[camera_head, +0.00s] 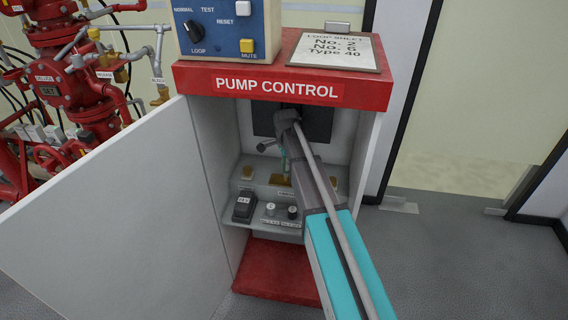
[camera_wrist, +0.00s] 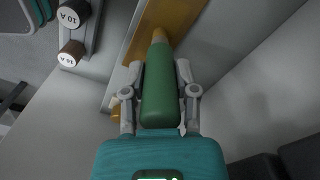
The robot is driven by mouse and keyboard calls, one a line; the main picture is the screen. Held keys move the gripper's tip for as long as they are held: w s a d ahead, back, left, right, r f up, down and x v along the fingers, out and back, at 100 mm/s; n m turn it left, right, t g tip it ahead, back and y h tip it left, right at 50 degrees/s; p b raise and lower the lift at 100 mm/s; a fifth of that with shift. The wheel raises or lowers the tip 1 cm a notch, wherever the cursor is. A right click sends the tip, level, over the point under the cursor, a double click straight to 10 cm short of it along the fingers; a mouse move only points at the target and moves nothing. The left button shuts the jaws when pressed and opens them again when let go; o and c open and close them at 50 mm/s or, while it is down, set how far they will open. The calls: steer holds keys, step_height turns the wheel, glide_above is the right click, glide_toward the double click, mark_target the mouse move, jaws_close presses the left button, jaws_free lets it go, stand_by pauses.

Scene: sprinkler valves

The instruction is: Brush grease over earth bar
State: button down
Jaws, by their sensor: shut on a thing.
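My gripper (camera_wrist: 160,92) is shut on a green-handled brush (camera_wrist: 160,95), with one finger on each side of the handle. The brush's tan tip (camera_wrist: 159,35) points toward a brass-coloured bar (camera_wrist: 178,15), which I take to be the earth bar. The tip overlaps the bar in the wrist view; I cannot tell whether it touches. In the head view, my gripper (camera_head: 281,150) reaches into the open pump control cabinet, partly hidden by my arm. A small part of the green brush (camera_head: 283,162) shows above a brass-coloured piece (camera_head: 280,179) on the inner shelf.
The cabinet (camera_head: 278,88) has its white door (camera_head: 115,205) swung open at the left. Fuses marked 10 A (camera_wrist: 70,15) and 16 A (camera_wrist: 70,55) sit beside the bar. A black box (camera_head: 243,208) stands on the shelf's front left. Side walls narrow the space.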

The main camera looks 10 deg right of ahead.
steer(key=shift+s+d, duration=0.2)
steer(key=shift+d, duration=0.3)
steer(key=shift+s+d, duration=0.15)
steer(key=shift+d, duration=0.3)
steer(key=shift+d, duration=0.1)
steer(key=shift+s+d+f, duration=0.1)
steer(key=shift+s+d, duration=0.2)
steer(key=shift+d, duration=0.35)
steer(key=shift+s+d, duration=0.3)
steer(key=shift+d, duration=0.35)
steer(key=shift+a, duration=0.1)
steer(key=shift+w+a, duration=0.3)
steer(key=shift+a, duration=0.4)
steer(key=shift+w+a, duration=0.3)
steer(key=shift+a, duration=0.35)
steer(key=shift+w+a, duration=0.25)
steer(key=shift+a, duration=0.45)
steer(key=shift+w+a, duration=0.25)
steer(key=shift+a, duration=0.45)
